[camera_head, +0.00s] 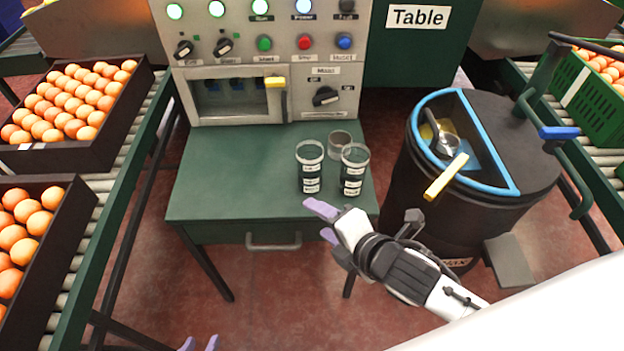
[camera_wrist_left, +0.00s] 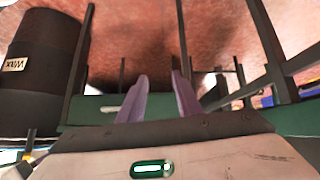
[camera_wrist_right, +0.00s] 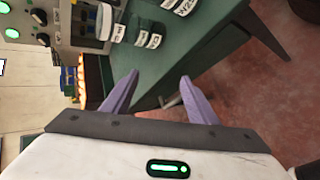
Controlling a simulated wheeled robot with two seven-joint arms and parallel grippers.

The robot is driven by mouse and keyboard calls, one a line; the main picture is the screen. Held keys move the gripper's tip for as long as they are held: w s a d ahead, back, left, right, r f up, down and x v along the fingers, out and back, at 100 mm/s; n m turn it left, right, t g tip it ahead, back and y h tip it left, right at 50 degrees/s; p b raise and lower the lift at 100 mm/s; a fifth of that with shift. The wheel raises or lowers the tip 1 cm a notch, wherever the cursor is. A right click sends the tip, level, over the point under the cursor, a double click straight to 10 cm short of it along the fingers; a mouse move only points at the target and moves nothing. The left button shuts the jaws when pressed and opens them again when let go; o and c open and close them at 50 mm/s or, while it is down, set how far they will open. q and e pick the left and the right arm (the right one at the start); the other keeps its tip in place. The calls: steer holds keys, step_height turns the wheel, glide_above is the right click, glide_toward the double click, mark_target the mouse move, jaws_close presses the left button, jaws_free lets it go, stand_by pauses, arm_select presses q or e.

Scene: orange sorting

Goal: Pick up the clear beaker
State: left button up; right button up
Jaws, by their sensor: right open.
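My right gripper (camera_head: 322,220) is open and empty at the table's front edge, in front of and below the beakers, touching neither. In the right wrist view the open fingers (camera_wrist_right: 160,85) show beside the table edge, with labelled containers at the top. My left gripper (camera_head: 198,345) is open and empty at the bottom edge; its fingers (camera_wrist_left: 160,85) also show apart in the left wrist view.
A control panel (camera_head: 265,60) rises behind the table. A black drum (camera_head: 480,210) with a blue-rimmed opening stands to the right. Crates of oranges (camera_head: 75,155) sit on the left conveyor; a green crate (camera_head: 598,115) is at the far right. The table's left half is clear.

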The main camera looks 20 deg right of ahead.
steer(key=w+d+r+n+t+h+b, duration=0.1)
steer(key=w+r+n+b, duration=0.15)
steer(key=n, duration=0.35)
steer(key=w+d+r+n+t+b, duration=0.1)
steer(key=w+d+r+n, duration=0.15)
steer(key=n, duration=0.45)
steer(key=n+b, duration=0.1)
steer(key=n, duration=0.1)
glide_toward(305, 155)
steer(key=shift+w+a+f+t, duration=0.15)
steer(key=shift+w+f, duration=0.15)
steer(key=shift+w, duration=0.2)
steer(key=shift+w+a+f+t, duration=0.1)
steer(key=shift+w+f+t, duration=0.05)
steer(key=shift+w+f, duration=0.25)
steer(key=b+x, duration=0.1)
steer(key=x, duration=0.3)
steer(key=shift+w+f, duration=0.1)
steer(key=shift+w, duration=0.4)
arm_select(q)
steer(key=f, duration=0.3)
steer(key=shift+w+d+f, duration=0.3)
steer(key=shift+f, duration=0.1)
arm_select(e)
steer(key=c, duration=0.8)
